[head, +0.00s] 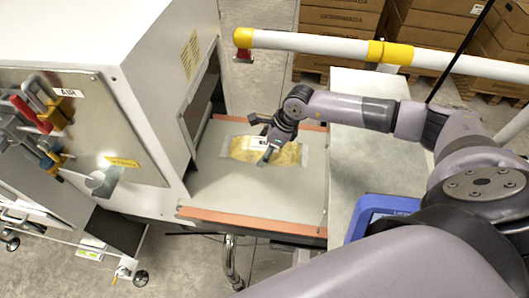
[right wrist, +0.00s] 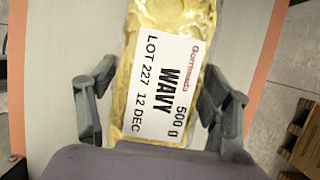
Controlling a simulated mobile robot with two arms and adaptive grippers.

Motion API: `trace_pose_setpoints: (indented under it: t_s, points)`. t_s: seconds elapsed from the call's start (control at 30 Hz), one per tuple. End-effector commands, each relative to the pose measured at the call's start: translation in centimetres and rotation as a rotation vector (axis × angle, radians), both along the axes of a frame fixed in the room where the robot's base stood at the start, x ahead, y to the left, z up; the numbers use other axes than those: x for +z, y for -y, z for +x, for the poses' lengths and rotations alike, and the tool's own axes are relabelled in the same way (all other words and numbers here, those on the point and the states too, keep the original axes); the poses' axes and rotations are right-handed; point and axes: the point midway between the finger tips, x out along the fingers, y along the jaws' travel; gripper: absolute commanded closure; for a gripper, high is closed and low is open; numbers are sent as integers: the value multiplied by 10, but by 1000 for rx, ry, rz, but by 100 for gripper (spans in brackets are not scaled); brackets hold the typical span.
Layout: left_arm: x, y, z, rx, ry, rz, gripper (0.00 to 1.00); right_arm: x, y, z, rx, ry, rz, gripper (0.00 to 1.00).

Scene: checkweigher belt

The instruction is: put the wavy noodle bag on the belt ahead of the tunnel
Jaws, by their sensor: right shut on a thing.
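The wavy noodle bag (head: 240,150) is gold with clear ends, and it lies flat at the belt (head: 212,192) in front of the tunnel opening (head: 203,92). I cannot tell if it rests on the belt or hangs just above it. In the right wrist view the bag (right wrist: 150,25) carries a white label reading "WAVY 500 g, LOT 227 12 DEC". My right gripper (head: 263,140) is over the bag. Its fingers, also in the right wrist view (right wrist: 160,78), are shut on the bag's two sides. My left gripper is not in view.
Orange rails (head: 250,224) edge the belt. The white tunnel cabinet (head: 110,35) stands at the left, with tools hung on its panel. A white and yellow guard rail (head: 330,44) runs behind.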

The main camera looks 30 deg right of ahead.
Motion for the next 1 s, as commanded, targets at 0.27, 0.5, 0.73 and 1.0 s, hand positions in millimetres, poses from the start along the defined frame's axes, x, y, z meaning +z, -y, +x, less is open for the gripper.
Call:
trace_pose_setpoints:
  t_s: [0.27,0.5,0.73,1.0]
  points:
    - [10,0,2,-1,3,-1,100,-30,-1,1,-1,0,3,83]
    - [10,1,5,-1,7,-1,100,-39,-1,1,-1,4,2,83]
    - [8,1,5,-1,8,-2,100,-42,0,0,0,1,1,25]
    - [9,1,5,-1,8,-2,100,-41,0,0,0,0,0,8]
